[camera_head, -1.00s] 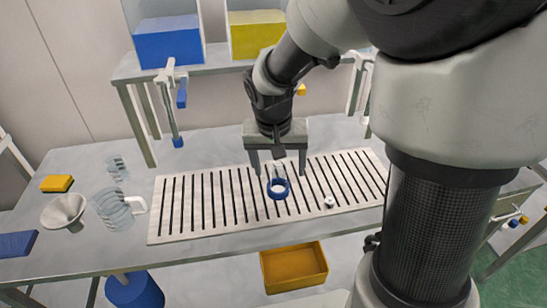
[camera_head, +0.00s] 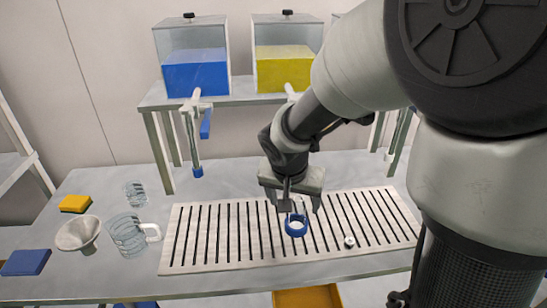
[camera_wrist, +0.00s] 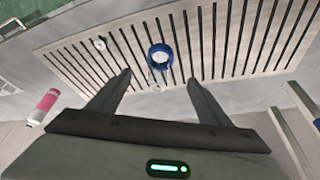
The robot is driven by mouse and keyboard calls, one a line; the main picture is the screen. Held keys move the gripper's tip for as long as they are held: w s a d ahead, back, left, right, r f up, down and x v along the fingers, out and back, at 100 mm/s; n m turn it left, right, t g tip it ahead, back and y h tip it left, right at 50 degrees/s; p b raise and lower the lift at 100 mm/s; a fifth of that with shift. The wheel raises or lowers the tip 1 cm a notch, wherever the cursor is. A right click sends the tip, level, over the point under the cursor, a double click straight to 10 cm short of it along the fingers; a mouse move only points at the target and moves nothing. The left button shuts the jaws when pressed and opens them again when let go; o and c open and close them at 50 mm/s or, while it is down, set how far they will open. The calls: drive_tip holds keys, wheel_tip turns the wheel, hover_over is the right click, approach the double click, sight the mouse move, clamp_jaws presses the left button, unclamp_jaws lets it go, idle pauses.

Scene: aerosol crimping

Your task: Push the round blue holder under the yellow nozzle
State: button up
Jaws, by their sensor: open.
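The round blue holder (camera_head: 296,232) stands on the slatted grey rack (camera_head: 187,236), right of its middle. A small clear vessel seems to stand in it. The holder (camera_wrist: 160,68) also shows in the wrist view, ahead of my gripper (camera_wrist: 158,76). In the head view my gripper (camera_head: 296,203) is open, its fingers pointing down just behind and around the holder; contact cannot be told. The yellow tank (camera_head: 283,72) stands on the back shelf; its outlet is mostly behind my arm and the yellow nozzle is hidden.
The blue tank (camera_head: 195,75) has a tap with a blue nozzle (camera_head: 197,171) hanging left of the holder. A small white piece (camera_head: 349,242) lies right of the holder on the rack. A jug (camera_head: 127,236), funnel (camera_head: 78,234) and yellow sponge (camera_head: 75,203) stand left. The rack's left part is clear.

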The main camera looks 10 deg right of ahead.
sight(296, 219)
drive_tip(key=b+x, duration=0.2)
drive_tip(key=x, duration=1.1)
drive_tip(key=shift+w+f, duration=0.1)
drive_tip(key=shift+f, duration=0.15)
drive_tip(key=shift+c, duration=0.5)
drive_tip(key=c, duration=1)
